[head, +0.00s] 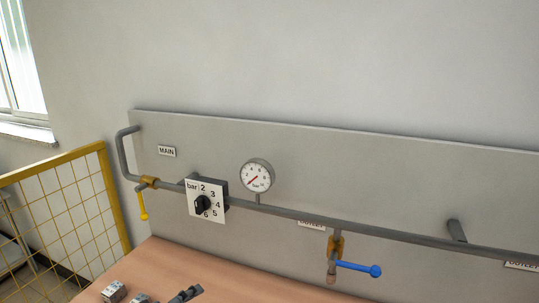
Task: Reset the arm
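Neither of my arms can be made out for certain, and I see no clear gripper. Small grey metallic pieces show at the bottom edge, low over the orange-brown table (240,287): a block-like one (114,292) and a darker, longer one (185,294). They are partly cut off by the frame, and I cannot tell what they are.
A grey panel (350,160) behind the table carries a pipe, a pressure gauge (257,176), a black-knobbed bar dial (203,204), a yellow-handled valve (143,204) and a blue-handled valve (358,268). A yellow mesh fence (70,210) stands at left.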

